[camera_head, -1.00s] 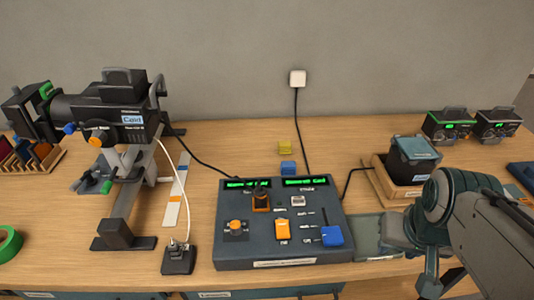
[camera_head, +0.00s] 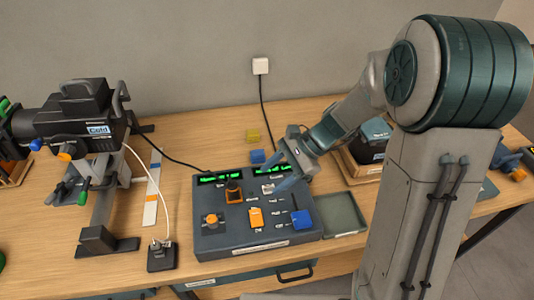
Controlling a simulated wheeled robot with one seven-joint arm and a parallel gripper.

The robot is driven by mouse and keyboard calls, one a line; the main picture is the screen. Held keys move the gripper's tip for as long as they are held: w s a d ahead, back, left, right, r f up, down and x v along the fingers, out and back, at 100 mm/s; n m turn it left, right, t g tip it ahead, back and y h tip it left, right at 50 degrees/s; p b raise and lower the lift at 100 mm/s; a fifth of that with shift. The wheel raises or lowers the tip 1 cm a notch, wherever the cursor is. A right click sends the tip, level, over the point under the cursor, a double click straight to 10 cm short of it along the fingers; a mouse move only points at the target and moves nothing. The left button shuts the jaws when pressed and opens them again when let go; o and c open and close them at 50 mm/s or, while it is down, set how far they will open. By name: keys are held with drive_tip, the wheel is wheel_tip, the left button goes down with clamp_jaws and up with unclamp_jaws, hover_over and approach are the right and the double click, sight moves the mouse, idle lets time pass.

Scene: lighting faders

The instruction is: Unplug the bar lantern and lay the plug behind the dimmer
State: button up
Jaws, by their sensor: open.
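The dimmer (camera_head: 225,243) is a dark grey desk with green displays, an orange knob, an orange fader and a blue fader. A black lantern (camera_head: 88,125) on a stand is at the left, with a black cable (camera_head: 175,150) running to the dimmer's rear left. A dark boxy unit with a teal top (camera_head: 372,137) is at the right, partly behind my arm. I cannot tell for sure which is the bar lantern. My gripper (camera_head: 277,174) is open above the dimmer's rear right corner. The plug there is hidden or too small to make out.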

sight(233, 191)
drive_tip(key=w+a+m, duration=0.1)
drive_tip(key=w+a+f+m+y, duration=0.2)
drive_tip(key=shift+w+m+p, duration=0.3)
drive_tip(key=shift+p, duration=0.1)
drive_tip(key=b+x, duration=0.4)
drive_tip(key=x, duration=0.4)
drive_tip(key=shift+a+f+b, duration=0.1)
drive_tip(key=shift+a+b, duration=0.2)
drive_tip(key=c, duration=1)
drive_tip(key=shift+c, duration=0.2)
drive_tip(key=shift+r, duration=0.2)
drive_tip(key=shift+s+r+p, duration=0.1)
drive_tip(key=shift+r+p, duration=1.75)
drive_tip(key=shift+r, duration=0.35)
